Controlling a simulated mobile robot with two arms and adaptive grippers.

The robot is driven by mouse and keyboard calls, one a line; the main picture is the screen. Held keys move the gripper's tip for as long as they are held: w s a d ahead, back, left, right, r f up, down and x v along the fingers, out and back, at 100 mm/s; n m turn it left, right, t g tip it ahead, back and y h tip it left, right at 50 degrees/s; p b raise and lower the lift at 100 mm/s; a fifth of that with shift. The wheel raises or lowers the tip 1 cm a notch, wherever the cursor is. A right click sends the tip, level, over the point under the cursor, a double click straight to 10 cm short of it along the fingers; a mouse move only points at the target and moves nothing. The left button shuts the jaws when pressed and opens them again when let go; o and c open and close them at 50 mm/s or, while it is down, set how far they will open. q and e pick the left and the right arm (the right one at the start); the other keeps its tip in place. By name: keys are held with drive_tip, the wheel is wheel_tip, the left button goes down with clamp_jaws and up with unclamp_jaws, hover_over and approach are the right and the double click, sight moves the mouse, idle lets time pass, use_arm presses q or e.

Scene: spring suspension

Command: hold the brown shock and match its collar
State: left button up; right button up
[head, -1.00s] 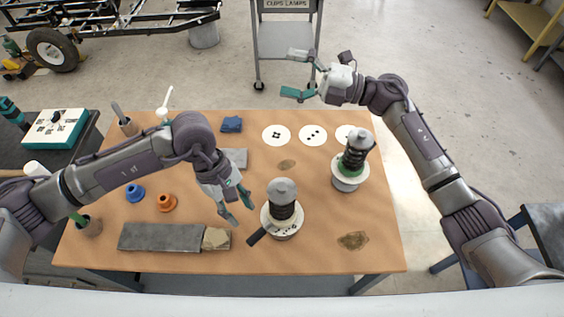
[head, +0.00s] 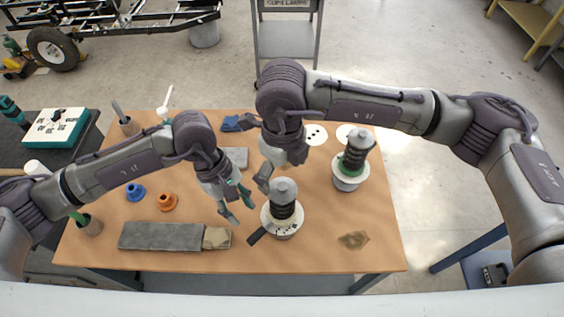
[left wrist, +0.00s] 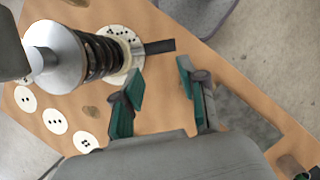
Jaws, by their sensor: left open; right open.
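A shock with a dark brown-black spring and grey cap (head: 284,188) stands upright on a round white dotted base (head: 270,222) at the table's front middle. It also shows large in the left wrist view (left wrist: 55,58). A second dark shock (head: 355,152) with a green collar (head: 350,164) stands on a white base further right. A blue collar (head: 135,192) and an orange collar (head: 167,202) lie at the left. My left gripper (head: 236,208) is open and empty, left of the front shock. My right gripper (head: 266,178) is open at that shock's upper left, its fingers partly hidden.
A dark bar (head: 256,236) sticks out from the front base. A grey slab (head: 160,236) and a tan block (head: 217,238) lie at the front left. White dotted discs (head: 315,134) lie at the back, partly covered by my right arm. The front right of the table is mostly clear.

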sight(282, 198)
wheel_tip(282, 198, down, 11)
drive_tip(key=shift+f, duration=0.15)
idle(0.4)
clamp_jaws()
drive_tip(key=c, duration=0.7)
unclamp_jaws()
drive_tip(key=c, duration=0.7)
drive_tip(key=shift+o, duration=0.2)
